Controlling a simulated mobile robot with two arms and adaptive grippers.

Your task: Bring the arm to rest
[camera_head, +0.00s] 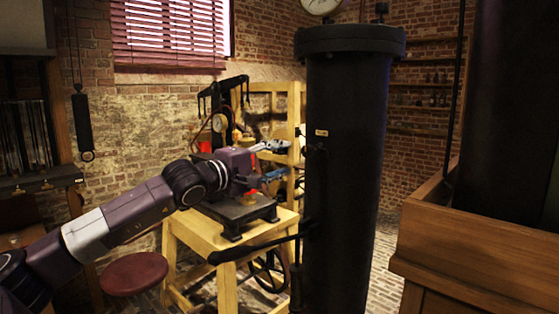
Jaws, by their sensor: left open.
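My left arm comes in from the left, reaching up and right over a wooden table. Its gripper (272,161) is open, with the two fingers apart, one above the other. I see nothing between the fingers. The gripper is just left of a tall black cylinder (345,190) and above a black metal stand (235,212) on the table. My right gripper is not in view.
The wooden table (200,235) stands below my arm. A red round stool (134,273) is at the lower left. A wooden cabinet (480,250) fills the right side. A black weight (82,122) hangs at the left wall. Brick floor shows right of the cylinder.

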